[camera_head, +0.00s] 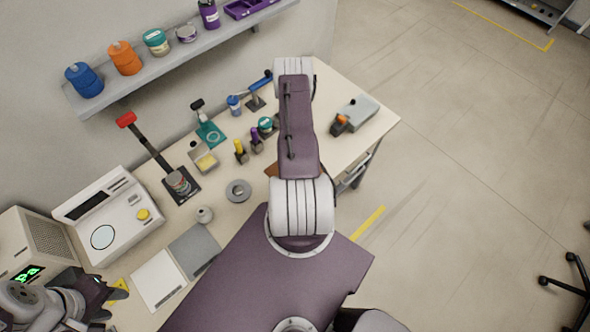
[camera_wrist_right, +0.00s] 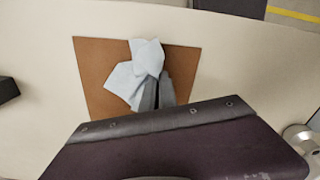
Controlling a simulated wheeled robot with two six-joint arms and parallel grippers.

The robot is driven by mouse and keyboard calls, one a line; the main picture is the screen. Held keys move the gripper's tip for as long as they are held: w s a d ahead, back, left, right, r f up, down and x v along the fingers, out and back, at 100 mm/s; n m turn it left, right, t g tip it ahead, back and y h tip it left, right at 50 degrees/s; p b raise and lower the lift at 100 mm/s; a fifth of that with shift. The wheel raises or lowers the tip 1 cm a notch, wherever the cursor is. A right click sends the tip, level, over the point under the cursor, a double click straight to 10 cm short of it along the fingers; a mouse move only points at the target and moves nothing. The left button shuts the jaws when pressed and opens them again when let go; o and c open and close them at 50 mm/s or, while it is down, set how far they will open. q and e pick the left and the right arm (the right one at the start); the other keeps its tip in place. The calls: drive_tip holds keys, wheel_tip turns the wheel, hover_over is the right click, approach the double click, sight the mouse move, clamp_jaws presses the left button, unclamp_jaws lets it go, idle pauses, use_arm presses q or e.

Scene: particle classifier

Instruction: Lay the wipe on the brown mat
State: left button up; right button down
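The brown mat (camera_wrist_right: 98,62) lies flat on the table in the right wrist view. In the head view only a small corner of it (camera_head: 271,170) shows beside my right arm. The pale blue wipe (camera_wrist_right: 148,57) is crumpled and lies over the middle of the mat. My right gripper (camera_wrist_right: 158,86) points down at the mat with its fingers close together, pinching the wipe. It is hidden behind my arm in the head view. My left gripper (camera_head: 108,292) is at the lower left of the head view, away from the mat; its finger opening is unclear.
A white instrument (camera_head: 115,215) and a box with a green display (camera_head: 35,250) stand at the left. A white plate (camera_head: 158,279), a grey plate (camera_head: 195,248) and a grey ring (camera_head: 238,190) lie nearby. A grey device (camera_head: 358,110) stands beyond my right arm.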

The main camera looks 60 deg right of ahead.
drive_tip(key=shift+a, duration=0.1)
drive_tip(key=c, duration=1.2)
unclamp_jaws()
